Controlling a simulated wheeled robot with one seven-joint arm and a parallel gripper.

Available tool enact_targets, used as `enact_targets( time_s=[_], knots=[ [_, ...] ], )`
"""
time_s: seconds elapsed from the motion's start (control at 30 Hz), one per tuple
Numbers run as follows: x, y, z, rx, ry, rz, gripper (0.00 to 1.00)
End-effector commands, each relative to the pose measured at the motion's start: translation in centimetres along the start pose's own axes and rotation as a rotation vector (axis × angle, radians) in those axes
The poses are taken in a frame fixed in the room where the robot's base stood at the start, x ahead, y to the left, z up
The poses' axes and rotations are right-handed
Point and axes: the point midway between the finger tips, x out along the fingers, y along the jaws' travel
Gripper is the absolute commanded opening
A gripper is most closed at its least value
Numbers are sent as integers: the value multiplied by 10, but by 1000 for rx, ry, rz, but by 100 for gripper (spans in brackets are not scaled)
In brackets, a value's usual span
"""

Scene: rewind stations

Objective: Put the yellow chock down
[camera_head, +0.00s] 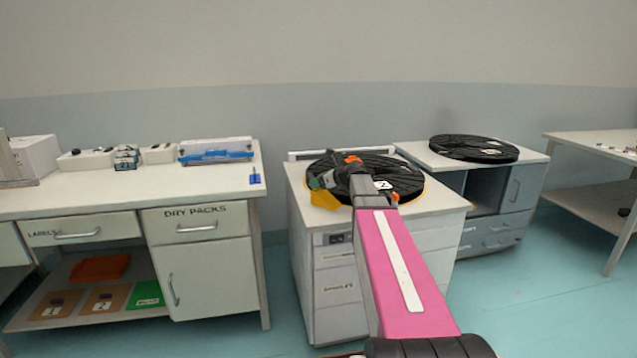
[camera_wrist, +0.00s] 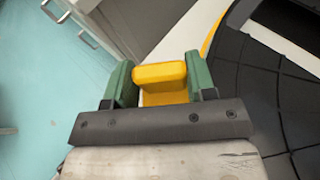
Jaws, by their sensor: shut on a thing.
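The yellow chock (camera_wrist: 160,76) is between the two green fingers of my gripper (camera_wrist: 158,82) in the wrist view, and the gripper is shut on it. In the head view the chock (camera_head: 325,200) shows at the left front edge of a black reel (camera_head: 400,172) marked 2, and my gripper (camera_head: 318,188) is just above it. The reel lies flat on a white cabinet (camera_head: 440,202). I cannot tell whether the chock touches the cabinet top. My arm hides part of the reel and the cabinet front.
A second black reel (camera_head: 473,148) lies on a grey cabinet (camera_head: 537,156) behind right. Another table (camera_head: 590,143) is at far right. The teal floor (camera_head: 510,295) is clear at right front.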

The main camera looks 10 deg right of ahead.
Motion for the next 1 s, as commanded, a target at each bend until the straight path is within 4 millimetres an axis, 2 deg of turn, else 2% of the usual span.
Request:
enact_targets(
  time_s=[0.17,0.2,0.27,0.63,0.77,1.0],
  knots=[
    [1,0,-2,1,0,0,1],
    [1,0,-2,0,0,0,57],
    [1,0,-2,0,0,0,76],
    [-1,0,1,0,0,0,76],
    [-17,1,0,1,0,0,76],
    [-66,1,0,1,0,-3,76]
  ],
)
